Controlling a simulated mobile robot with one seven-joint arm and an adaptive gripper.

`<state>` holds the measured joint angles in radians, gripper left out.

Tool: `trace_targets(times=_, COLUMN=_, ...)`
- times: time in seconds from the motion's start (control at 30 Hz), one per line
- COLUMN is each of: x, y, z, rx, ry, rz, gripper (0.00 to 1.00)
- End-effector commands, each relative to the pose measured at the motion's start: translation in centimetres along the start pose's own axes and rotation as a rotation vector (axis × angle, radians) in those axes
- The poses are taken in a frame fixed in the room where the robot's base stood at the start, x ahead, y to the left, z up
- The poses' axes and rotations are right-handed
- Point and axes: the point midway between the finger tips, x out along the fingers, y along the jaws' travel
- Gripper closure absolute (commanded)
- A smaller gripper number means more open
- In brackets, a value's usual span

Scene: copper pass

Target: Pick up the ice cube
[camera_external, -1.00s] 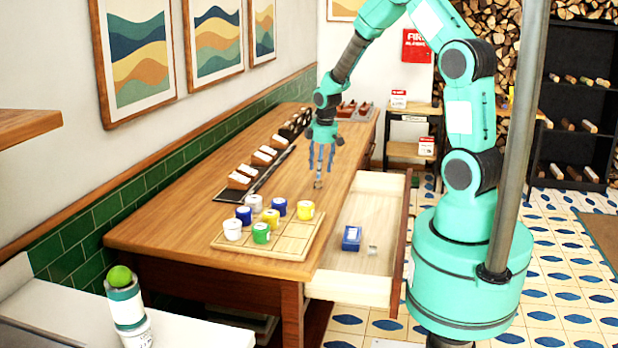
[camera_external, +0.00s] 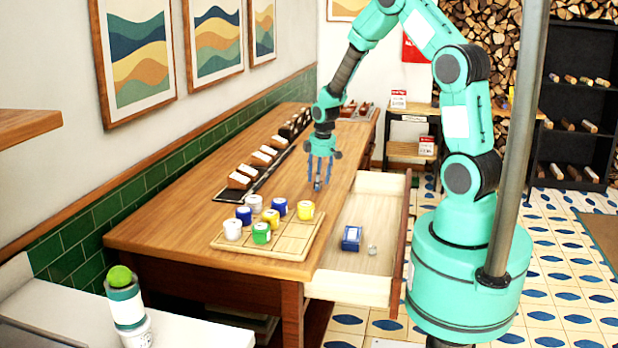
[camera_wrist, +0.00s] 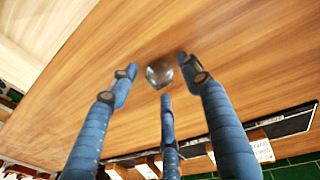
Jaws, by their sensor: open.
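A small, clear, glassy lump that looks like the ice cube (camera_wrist: 160,73) lies on the wooden counter in the wrist view. It also shows as a small greyish spot in the external view (camera_external: 317,186). My gripper (camera_external: 319,182) has blue fingers and points down over the counter, close above the lump. In the wrist view my gripper (camera_wrist: 157,85) is open, with its spread fingers around the lump. I cannot tell whether any finger touches it.
A wooden tray (camera_external: 290,250) with several coloured jars sits at the counter's near end. An open drawer (camera_external: 350,285) juts out at the right, holding a blue box (camera_external: 351,238) and a small pale object (camera_external: 372,250). Card holders (camera_external: 250,170) line the wall side.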

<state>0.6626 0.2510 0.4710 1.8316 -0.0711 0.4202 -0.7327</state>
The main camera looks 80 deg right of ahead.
Motion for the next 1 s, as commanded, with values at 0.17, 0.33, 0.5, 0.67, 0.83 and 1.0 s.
trace_targets(times=0.17, x=0.0, y=0.0, z=0.0, rx=0.000, ry=0.000, rz=0.000, gripper=0.60)
trace_targets(times=0.33, x=0.0, y=0.0, z=0.0, rx=0.000, ry=0.000, rz=0.000, gripper=0.87)
trace_targets(times=0.5, x=0.0, y=0.0, z=0.0, rx=0.000, ry=0.000, rz=0.000, gripper=0.87)
trace_targets(times=0.67, x=0.0, y=0.0, z=0.0, rx=0.000, ry=0.000, rz=0.000, gripper=0.87)
trace_targets(times=0.83, x=-0.5, y=0.1, z=-0.1, rx=0.000, ry=0.001, rz=0.001, gripper=0.87)
trace_targets(times=1.0, x=-1.9, y=0.3, z=-0.2, rx=0.000, ry=0.002, rz=0.002, gripper=0.87)
